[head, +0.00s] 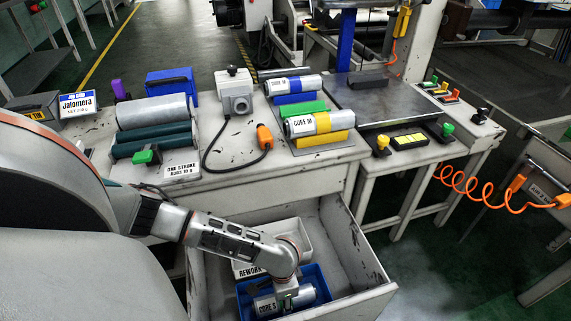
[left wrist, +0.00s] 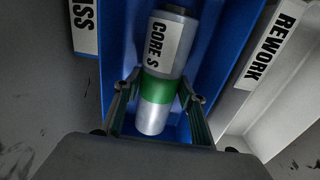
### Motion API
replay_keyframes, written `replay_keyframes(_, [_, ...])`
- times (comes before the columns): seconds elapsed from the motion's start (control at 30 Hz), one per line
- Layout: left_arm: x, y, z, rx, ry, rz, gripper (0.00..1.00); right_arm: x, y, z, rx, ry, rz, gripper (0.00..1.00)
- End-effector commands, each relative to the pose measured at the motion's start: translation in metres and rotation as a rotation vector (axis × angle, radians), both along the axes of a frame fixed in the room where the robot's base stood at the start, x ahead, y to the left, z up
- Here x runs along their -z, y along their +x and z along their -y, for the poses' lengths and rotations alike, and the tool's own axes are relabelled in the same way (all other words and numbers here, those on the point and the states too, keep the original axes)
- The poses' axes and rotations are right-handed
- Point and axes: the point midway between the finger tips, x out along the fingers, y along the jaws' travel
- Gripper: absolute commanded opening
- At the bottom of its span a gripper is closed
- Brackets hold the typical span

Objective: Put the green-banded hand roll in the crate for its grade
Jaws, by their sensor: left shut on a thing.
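The green-banded roll (left wrist: 158,90) is silver, with a white label reading CORE S. It also shows in the head view (head: 266,306), low in the blue crate (head: 323,283) inside the open drawer. In the left wrist view the blue crate (left wrist: 118,40) surrounds the roll, and a partly cut-off label ends in SS. My left gripper (left wrist: 157,95) is shut on the roll at its green band, with a finger on each side. In the head view, my left gripper (head: 288,297) reaches down into the crate. I cannot tell whether the roll touches the crate floor. My right gripper is not in view.
A white crate labelled REWORK (head: 301,229) stands beside the blue crate in the drawer (head: 352,296).

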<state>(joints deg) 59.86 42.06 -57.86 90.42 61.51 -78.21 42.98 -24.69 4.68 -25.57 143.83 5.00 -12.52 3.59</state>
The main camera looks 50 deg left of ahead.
Motion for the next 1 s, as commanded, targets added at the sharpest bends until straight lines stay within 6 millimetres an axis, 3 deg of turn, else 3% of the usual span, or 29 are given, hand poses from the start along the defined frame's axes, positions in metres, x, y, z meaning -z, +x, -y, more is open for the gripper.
replay_keyframes(0.37, [0.003, 0.0, 0.0, 0.0, 0.0, 0.001, 0.12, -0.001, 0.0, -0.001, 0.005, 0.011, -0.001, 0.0])
replay_keyframes(0.4, [0.003, 0.0, 0.0, 0.0, 0.0, 0.001, 0.48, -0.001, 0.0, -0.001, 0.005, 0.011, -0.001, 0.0])
replay_keyframes(0.47, [0.003, 0.0, 0.0, 0.0, 0.0, 0.0, 0.6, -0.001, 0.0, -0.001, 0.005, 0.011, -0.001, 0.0])
replay_keyframes(0.83, [0.002, -0.001, 0.0, 0.0, -0.001, -0.001, 0.6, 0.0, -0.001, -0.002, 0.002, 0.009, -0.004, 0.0])
replay_keyframes(1.0, [-0.018, 0.0, 0.0, 0.002, 0.0, 0.001, 0.6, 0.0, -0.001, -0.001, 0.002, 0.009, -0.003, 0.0])
